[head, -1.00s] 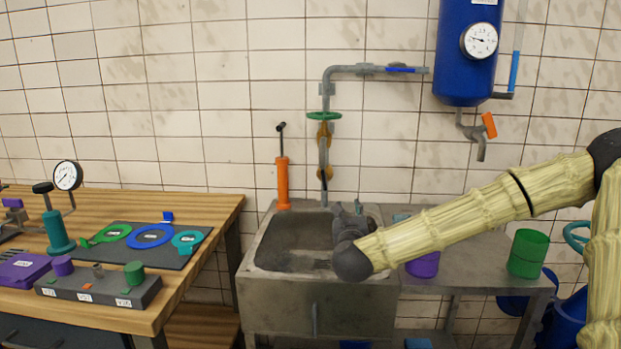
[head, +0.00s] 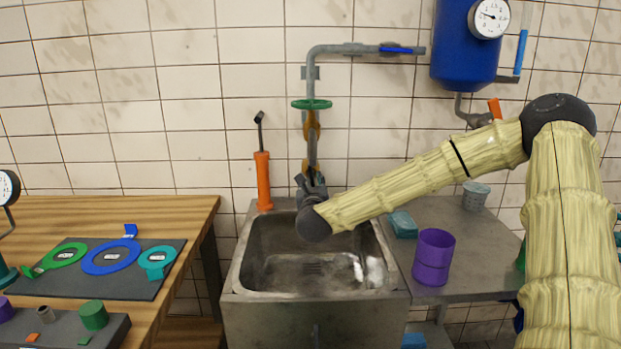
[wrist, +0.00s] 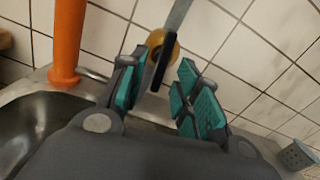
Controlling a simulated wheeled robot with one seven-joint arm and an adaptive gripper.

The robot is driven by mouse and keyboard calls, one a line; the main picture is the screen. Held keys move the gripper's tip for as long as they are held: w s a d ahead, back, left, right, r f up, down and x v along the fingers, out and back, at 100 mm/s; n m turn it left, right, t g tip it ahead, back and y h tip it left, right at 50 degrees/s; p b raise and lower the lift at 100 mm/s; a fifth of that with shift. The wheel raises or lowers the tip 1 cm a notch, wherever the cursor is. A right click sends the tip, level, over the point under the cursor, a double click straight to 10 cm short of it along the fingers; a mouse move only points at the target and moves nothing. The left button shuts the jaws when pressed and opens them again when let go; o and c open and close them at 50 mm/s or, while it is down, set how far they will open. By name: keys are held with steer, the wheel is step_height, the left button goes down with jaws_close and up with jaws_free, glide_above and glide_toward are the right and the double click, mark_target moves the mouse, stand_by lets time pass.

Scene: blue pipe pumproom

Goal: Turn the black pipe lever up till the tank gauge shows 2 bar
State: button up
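The black pipe lever (wrist: 162,67) shows in the wrist view beside a brass valve body (wrist: 158,44) on the grey pipe. My gripper (wrist: 160,86) is open, its teal-padded fingers apart. The lever's end lies between the fingertips in the picture, with a gap on both sides; I see no contact. In the head view my gripper (head: 311,182) points up at the lower pipe by the wall and largely hides the lever. The tank gauge (head: 489,18) is a white dial on the blue tank (head: 462,50); its needle points leftward, its figures too small to read.
A green handwheel (head: 312,104) and a blue-handled valve (head: 396,50) sit higher on the pipe. An orange pump (head: 263,180) stands left of my gripper. The sink (head: 235,293) is below. A purple cup (head: 433,257) stands on the right counter.

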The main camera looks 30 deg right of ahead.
mark_target(312, 179)
steer(key=shift+x, duration=2.2)
steer(key=shift+c, duration=0.4)
jaws_close()
steer(key=shift+s+a, duration=0.1)
